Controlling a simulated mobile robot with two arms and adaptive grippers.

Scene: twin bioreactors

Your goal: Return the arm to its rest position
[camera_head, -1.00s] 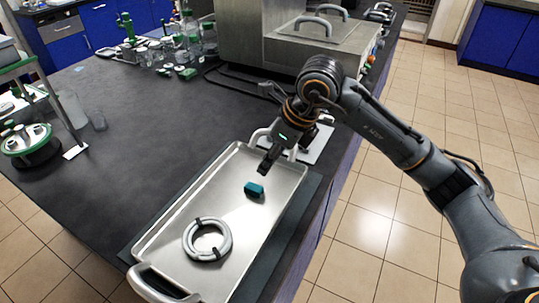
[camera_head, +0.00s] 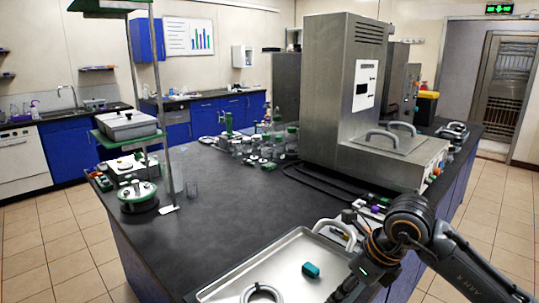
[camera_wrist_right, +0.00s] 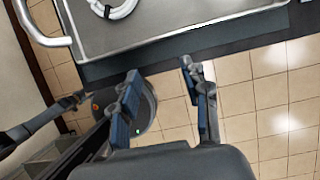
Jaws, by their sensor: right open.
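My right arm (camera_head: 460,262) comes in from the lower right of the head view. My right gripper (camera_head: 346,291) is beside the metal tray (camera_head: 240,262) near the bench edge. In the wrist view the right gripper (camera_wrist_right: 160,76) is open, its two fingers apart with nothing between them and floor tiles behind. The tray (camera_wrist_right: 185,30) lies beyond the fingertips there. A teal block (camera_head: 311,270) and a grey ring (camera_head: 262,293), cut off by the frame, lie in the tray. The ring also shows in the wrist view (camera_wrist_right: 115,10). My left gripper is not in view.
A large steel machine (camera_head: 345,100) stands on the dark bench (camera_head: 200,235) behind the arm. Glassware (camera_head: 262,148) stands at the back of the bench and a green-rimmed vessel (camera_head: 138,198) at its left. Tiled floor (camera_head: 490,225) is clear to the right.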

